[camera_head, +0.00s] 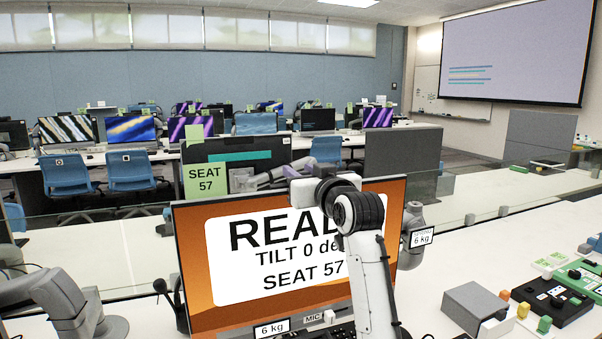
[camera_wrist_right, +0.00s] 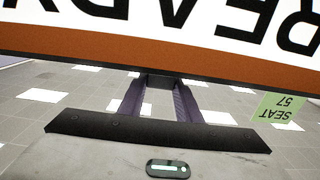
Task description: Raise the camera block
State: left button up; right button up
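The large monitor (camera_head: 196,264) in front of me has an orange screen reading READY, TILT 0 de..., SEAT 57, partly covered by my right arm. My left gripper is not in view.
A grey box (camera_head: 474,305) and coloured blocks lie at right. A grey jointed shape (camera_head: 62,300) fills the lower left. The white desk at far right has bare room.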

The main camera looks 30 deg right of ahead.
aim_at(301, 172)
grip_shut()
jog(key=shift+r, duration=1.85)
jog(key=o, duration=0.6)
grip_release()
jog(key=shift+f, duration=0.1)
jog(key=b+v, duration=0.1)
jog(key=v, duration=0.9)
jog(key=shift+s+b, duration=0.2)
jog(key=shift+b, duration=0.2)
